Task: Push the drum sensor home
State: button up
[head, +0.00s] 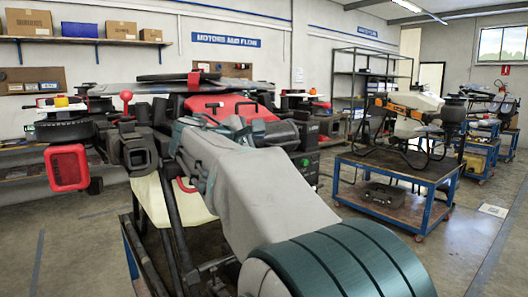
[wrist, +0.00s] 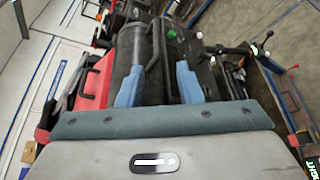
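My gripper (wrist: 160,76) shows in the wrist view with its two blue fingers apart and no object clearly held between them. Dark parts of the spray drone (wrist: 208,72) lie beyond the fingers, with a grey cylinder (wrist: 130,48) and a curved black handle near the left finger. In the head view my grey arm reaches across the drone (head: 140,150), and its wrist hides much of the middle. The fingertips are not clear there. I cannot pick out the drum sensor for certain in either view, nor tell whether my fingers touch anything.
A red-framed part (head: 68,167) sticks out at the drone's left, below a rotor arm. A blue cart (head: 395,205) with another drone stands to the right. Shelves with boxes (head: 107,30) hang on the back wall. The floor between the carts and right wall is partly clear.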

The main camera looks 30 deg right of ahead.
aim_at(283, 144)
jog(key=x, duration=0.4)
jog(key=p+x, duration=0.1)
jog(key=x, duration=0.8)
jog(key=shift+w+d+r, duration=0.2)
jog(key=shift+d+r, duration=0.05)
jog(key=shift+d, duration=0.15)
jog(key=shift+p, duration=0.3)
grip_shut()
